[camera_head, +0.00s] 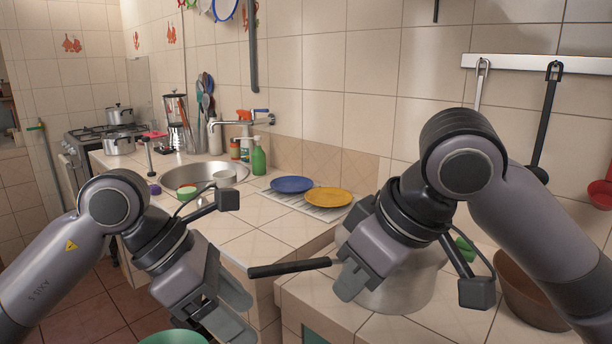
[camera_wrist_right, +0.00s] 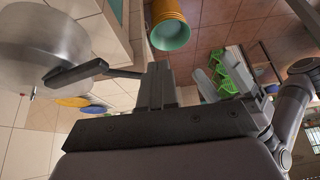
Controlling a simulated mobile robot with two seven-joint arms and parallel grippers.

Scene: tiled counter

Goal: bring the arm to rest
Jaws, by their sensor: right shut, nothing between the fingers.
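My right arm comes in from the right in the head view. Its gripper (camera_head: 348,284) is shut and empty, in front of a steel pot (camera_head: 405,292) on the near counter. In the right wrist view its fingers (camera_wrist_right: 157,86) are together with nothing between them. The pot (camera_wrist_right: 40,45) shows at the upper left there, its dark handle (camera_wrist_right: 75,75) pointing toward the fingers. I cannot tell whether the gripper touches the pot. My left gripper (camera_head: 232,308) hangs low in the head view, its two fingers apart and nothing visible between them.
A brown bowl (camera_head: 530,292) stands right of the pot, partly behind my right arm. Blue (camera_head: 292,184) and yellow (camera_head: 328,197) plates lie beside the sink (camera_head: 205,172). Utensils hang from a wall rail (camera_head: 540,63). Stacked buckets (camera_wrist_right: 170,30) and green baskets (camera_wrist_right: 230,72) show in the wrist view.

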